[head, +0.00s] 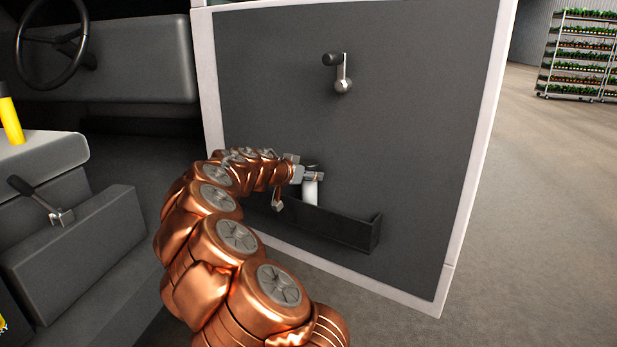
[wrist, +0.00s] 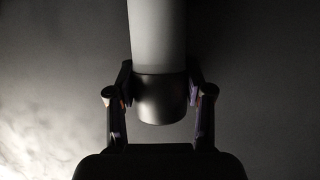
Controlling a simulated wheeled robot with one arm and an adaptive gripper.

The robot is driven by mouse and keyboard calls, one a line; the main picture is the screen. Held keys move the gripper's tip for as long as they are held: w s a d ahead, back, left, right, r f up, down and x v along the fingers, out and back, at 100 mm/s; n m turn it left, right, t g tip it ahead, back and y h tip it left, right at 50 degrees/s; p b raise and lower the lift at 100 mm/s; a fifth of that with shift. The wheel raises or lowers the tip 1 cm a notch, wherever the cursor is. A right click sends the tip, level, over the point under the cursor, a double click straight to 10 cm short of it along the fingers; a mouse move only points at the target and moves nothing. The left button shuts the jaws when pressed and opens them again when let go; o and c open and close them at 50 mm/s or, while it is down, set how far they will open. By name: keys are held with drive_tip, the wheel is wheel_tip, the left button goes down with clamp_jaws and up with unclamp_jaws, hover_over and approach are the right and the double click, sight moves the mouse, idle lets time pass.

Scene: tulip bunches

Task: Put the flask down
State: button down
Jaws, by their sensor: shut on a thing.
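The flask (head: 310,191) is a white cylinder with a dark grey cap, upright in the head view at the open door's pocket (head: 360,232). Its lower end meets the line of the pocket's front wall; I cannot tell whether it touches the bottom. My gripper (head: 312,176) is shut on the flask near its cap. In the wrist view, my two fingers (wrist: 160,97) stand on both sides of the grey cap, and the flask's white body (wrist: 157,38) runs up out of the picture.
The grey door panel (head: 425,110) stands close behind the flask, with a window crank (head: 343,76) above. A small metal lever (head: 278,202) sits beside my wrist. A yellow cylinder (head: 11,120) is at the far left. Open floor (head: 540,200) lies right, with plant racks (head: 580,55) beyond.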

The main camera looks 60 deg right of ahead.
drive_tip(key=shift+f, duration=0.35)
drive_tip(key=shift+c, duration=2.3)
unclamp_jaws()
drive_tip(key=v, duration=1.2)
drive_tip(key=shift+a, duration=0.15)
